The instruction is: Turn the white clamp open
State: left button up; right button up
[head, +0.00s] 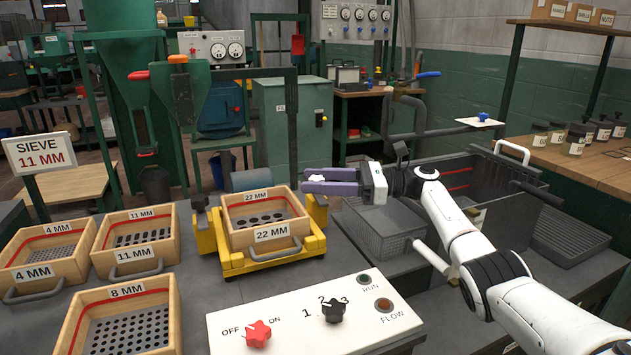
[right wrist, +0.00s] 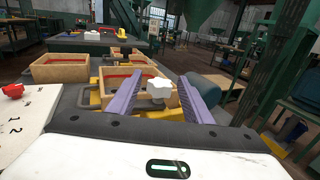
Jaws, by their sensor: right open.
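The white clamp is a star-shaped knob (right wrist: 159,88). In the right wrist view it shows between the two purple fingers of my right gripper (right wrist: 162,78), with a gap on each side. In the head view a small white part of the clamp (head: 318,178) shows between the fingertips of the right gripper (head: 305,181); the rest is hidden by the fingers. The right gripper is open and points left, above and right of the 22 MM sieve. My left gripper is not in view.
The wooden 22 MM sieve (head: 263,214) sits in a yellow frame (head: 231,262). Several other sieves, such as the 8 MM one (head: 126,293), lie to the left. A white control panel (head: 290,342) with a red knob (head: 258,334) and black knob (head: 333,311) is in front. A grey basket (head: 375,238) stands right.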

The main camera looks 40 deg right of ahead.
jog(key=v, duration=0.9)
jog(key=shift+s+d, duration=0.3)
